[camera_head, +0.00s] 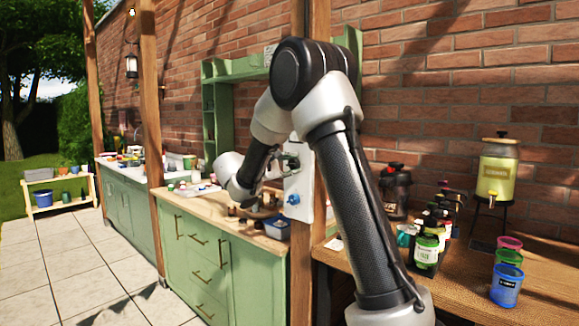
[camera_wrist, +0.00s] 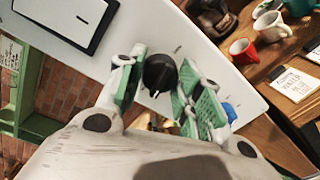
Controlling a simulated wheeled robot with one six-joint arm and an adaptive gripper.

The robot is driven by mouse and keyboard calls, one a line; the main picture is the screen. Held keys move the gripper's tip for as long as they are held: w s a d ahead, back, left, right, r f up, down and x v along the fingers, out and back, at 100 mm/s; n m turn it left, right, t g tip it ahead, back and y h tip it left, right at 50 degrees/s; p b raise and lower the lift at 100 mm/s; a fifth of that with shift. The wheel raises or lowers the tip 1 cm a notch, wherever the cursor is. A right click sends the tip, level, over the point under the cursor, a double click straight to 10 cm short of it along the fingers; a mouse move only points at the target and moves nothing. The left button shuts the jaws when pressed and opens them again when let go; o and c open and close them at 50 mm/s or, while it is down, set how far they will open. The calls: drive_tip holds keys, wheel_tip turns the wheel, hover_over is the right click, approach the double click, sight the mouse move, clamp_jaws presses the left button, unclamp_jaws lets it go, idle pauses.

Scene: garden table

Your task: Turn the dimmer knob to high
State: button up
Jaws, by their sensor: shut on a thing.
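The black dimmer knob (camera_wrist: 160,72) sits on a white panel (camera_wrist: 205,60) in the wrist view. My gripper (camera_wrist: 159,84) has its green-padded fingers on either side of the knob and is shut on it. Small dark marks lie on the panel near the knob; I cannot read them or tell the knob's setting. In the head view the white panel (camera_head: 305,205) is fixed to a wooden post, with my gripper (camera_head: 287,162) at its upper part. The knob is hidden there by my gripper.
A black-framed switch (camera_wrist: 75,20) and a blue knob (camera_wrist: 229,112) share the panel. On the right counter stand bottles (camera_head: 427,245), coloured cups (camera_head: 507,284) and a drink dispenser (camera_head: 496,170). Green cabinets (camera_head: 205,262) with a cluttered wooden top stand to the left.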

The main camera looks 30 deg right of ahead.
drive_tip(key=shift+m, duration=0.5)
drive_tip(key=o, duration=1)
drive_tip(key=shift+o, duration=0.2)
drive_tip(key=f+v, duration=0.1)
drive_tip(key=v, duration=1.1)
drive_tip(key=shift+r, duration=0.45)
drive_tip(key=shift+s, duration=0.1)
